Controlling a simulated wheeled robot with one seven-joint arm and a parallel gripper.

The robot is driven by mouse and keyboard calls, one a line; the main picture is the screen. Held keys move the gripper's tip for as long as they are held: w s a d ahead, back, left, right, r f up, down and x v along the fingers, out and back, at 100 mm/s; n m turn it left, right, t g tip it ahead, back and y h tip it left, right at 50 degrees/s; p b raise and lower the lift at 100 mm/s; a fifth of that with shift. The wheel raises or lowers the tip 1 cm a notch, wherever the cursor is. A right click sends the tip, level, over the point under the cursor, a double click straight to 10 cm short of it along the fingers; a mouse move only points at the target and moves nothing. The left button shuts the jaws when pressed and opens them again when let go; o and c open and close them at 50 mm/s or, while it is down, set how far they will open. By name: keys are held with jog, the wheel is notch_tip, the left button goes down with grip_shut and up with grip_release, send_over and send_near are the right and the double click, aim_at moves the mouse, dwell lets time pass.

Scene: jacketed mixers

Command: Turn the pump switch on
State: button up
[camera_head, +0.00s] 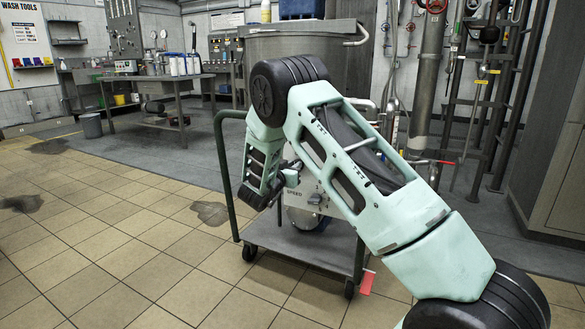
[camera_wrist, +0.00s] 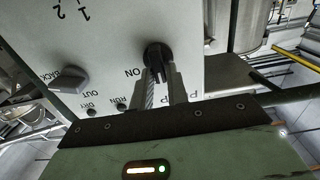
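The pump switch (camera_wrist: 157,56) is a black rotary knob on a light control panel (camera_wrist: 110,30), which appears upside down in the wrist view. "ON" is printed beside the knob, and a partly covered label starting with "P" shows nearby. My gripper (camera_wrist: 164,82) is right at the knob, its two metal fingers a little apart with the knob's grip between their tips. I cannot tell whether they touch it. In the head view my gripper (camera_head: 291,172) is at the panel (camera_head: 314,196) marked "SPEED"; my arm hides the switch there.

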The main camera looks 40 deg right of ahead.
grip_shut()
jog(key=shift+m, duration=0.3)
jog(key=shift+s+d+f+m+b, duration=0.15)
jog(key=shift+m+b, duration=1.05)
jog(key=shift+m, duration=1)
jog(key=shift+s+a+f+m+b, duration=0.15)
jog(key=shift+m+b, duration=1.1)
jog(key=shift+m, duration=0.95)
jog(key=shift+s+d+f+m+b, duration=0.15)
jog(key=shift+m+b, duration=1.05)
jog(key=shift+m, duration=1)
jog(key=o, duration=0.5)
grip_release()
jog(key=shift+r, duration=0.1)
jog(key=shift+o, duration=0.2)
